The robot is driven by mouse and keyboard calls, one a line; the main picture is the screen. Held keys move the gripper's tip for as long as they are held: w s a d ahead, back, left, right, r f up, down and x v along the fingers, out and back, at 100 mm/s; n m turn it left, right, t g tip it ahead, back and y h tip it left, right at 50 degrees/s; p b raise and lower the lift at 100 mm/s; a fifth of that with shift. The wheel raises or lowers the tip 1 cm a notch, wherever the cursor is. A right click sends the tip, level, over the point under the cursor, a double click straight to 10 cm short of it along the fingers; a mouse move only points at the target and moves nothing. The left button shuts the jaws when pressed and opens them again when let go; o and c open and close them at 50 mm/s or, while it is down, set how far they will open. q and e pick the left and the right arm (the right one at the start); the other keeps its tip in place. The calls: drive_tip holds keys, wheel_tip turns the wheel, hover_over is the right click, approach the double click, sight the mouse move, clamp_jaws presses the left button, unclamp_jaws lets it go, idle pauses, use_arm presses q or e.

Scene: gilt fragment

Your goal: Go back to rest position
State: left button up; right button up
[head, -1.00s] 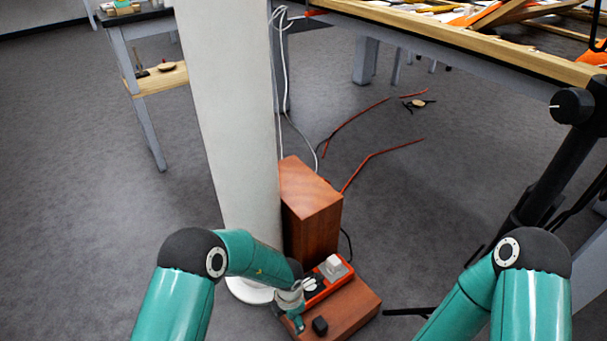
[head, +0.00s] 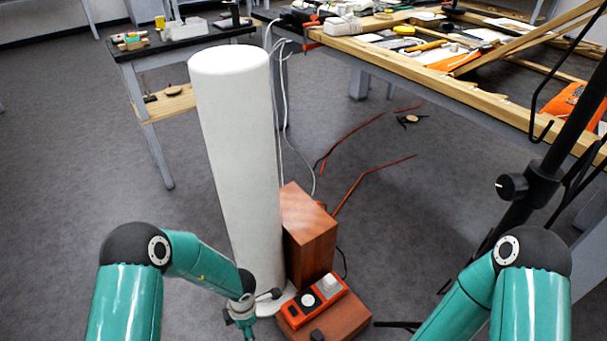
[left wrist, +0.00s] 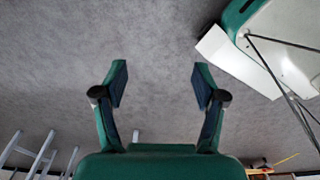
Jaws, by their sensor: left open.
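My left arm reaches in from the lower left in the head view, and its wrist (head: 243,312) is beside the foot of a white column, left of a wooden box. In the left wrist view my left gripper (left wrist: 160,85) is open, with bare grey floor between its fingers and nothing held. My right arm (head: 530,280) shows at the lower right of the head view, but its gripper is out of frame.
The white column (head: 237,150) stands close to my left arm. A wooden box (head: 308,243) and a red power strip (head: 315,300) on a wooden base (head: 350,318) lie beside it. A cluttered workbench (head: 400,63) is behind; a black stand (head: 530,190) is at right.

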use_arm(q)
drive_tip(key=s+a+r+m+t+p, duration=0.1)
drive_tip(key=s+a+r+m+p, duration=0.1)
drive_tip(key=s+r+m+p, duration=0.35)
drive_tip(key=s+a+r+m+p, duration=0.2)
drive_tip(key=a+r+m+p, duration=0.1)
drive_tip(key=r+m+p, duration=0.4)
drive_tip(key=s+d+r+m+h, duration=0.5)
drive_tip(key=s+d+m, duration=0.3)
drive_tip(key=m, duration=0.1)
drive_tip(key=shift+d+r, duration=0.2)
drive_tip(key=shift+d, duration=0.15)
use_arm(e)
wheel_tip(320, 180, up, 16)
drive_tip(key=shift+f, duration=0.2)
